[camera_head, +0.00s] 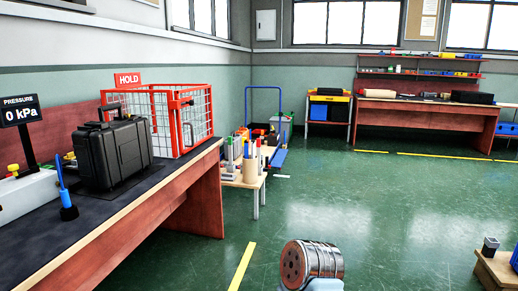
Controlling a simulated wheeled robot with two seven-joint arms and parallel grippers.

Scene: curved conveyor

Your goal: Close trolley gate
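A trolley with a tall blue tube handle (264,88) stands on the floor beyond the end of the left bench. Its lower part is partly hidden by a small table in front of it. A blue part (279,159) shows low at its right side. The trolley is small in view, and I cannot make out a gate on it or whether one is open. A red-framed wire cage (182,88) with a HOLD sign stands on the left bench. Neither of my grippers can be made out in the head view.
The left bench (120,232) carries a black case (112,152) and a pressure display (20,111). A low table (243,183) with bottles stands before the trolley. A metal cylinder (312,264) shows at the bottom. Green floor (350,205) is clear in the middle.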

